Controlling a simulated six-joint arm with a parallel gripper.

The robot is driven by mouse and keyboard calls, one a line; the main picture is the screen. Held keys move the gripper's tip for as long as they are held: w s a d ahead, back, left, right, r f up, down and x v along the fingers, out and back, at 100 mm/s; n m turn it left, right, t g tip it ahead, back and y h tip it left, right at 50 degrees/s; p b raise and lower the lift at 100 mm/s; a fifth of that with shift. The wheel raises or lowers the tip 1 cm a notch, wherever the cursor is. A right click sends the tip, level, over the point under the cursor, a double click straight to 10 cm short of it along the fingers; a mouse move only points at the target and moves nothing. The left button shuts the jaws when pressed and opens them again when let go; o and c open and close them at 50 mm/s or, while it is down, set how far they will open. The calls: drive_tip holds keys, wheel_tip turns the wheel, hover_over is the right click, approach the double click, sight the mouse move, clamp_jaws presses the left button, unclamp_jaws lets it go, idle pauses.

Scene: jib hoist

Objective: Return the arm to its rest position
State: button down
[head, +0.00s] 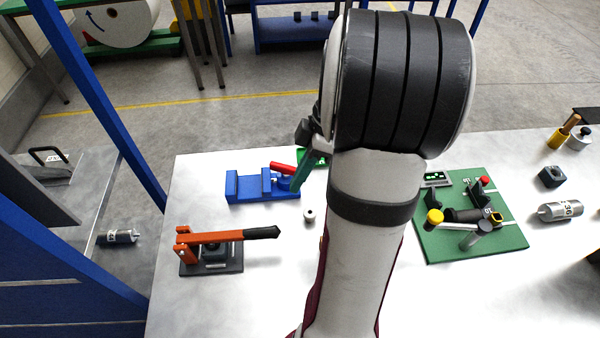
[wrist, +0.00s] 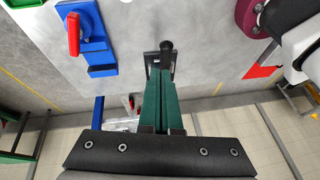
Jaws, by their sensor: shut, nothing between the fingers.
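My arm rises through the middle of the head view and bends over at a large grey and white joint. My gripper (head: 302,172) shows left of that joint, its green fingers pointing down over the table near the blue vise. In the wrist view the two green fingers (wrist: 161,75) lie side by side, shut with nothing between them. The blue vise (head: 250,188) with its red handle also shows at upper left in the wrist view (wrist: 95,35). No rest stand or marker is visible.
An orange lever tool (head: 215,238) with a black grip stands front left. A green board (head: 440,245) with fixtures is right of my arm. A small cylinder (head: 309,215) stands near the vise. A silver cylinder (head: 560,211) lies at right. Blue posts (head: 105,100) rise at left.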

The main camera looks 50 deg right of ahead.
drive_tip(key=a+r+m+g+h, duration=0.1)
drive_tip(key=a+r+m, duration=0.15)
drive_tip(key=a, duration=0.45)
drive_tip(key=a+r+m+g, duration=0.1)
drive_tip(key=a+m, duration=0.2)
drive_tip(key=a, duration=0.5)
drive_tip(key=s+a+f+m+h, duration=0.1)
drive_tip(key=s+a+m, duration=0.6)
drive_tip(key=s+a, duration=0.1)
drive_tip(key=shift+s+a+m+h, duration=0.3)
drive_tip(key=shift+s+a+m, duration=0.1)
drive_tip(key=shift+a, duration=0.45)
drive_tip(key=shift+f, duration=0.1)
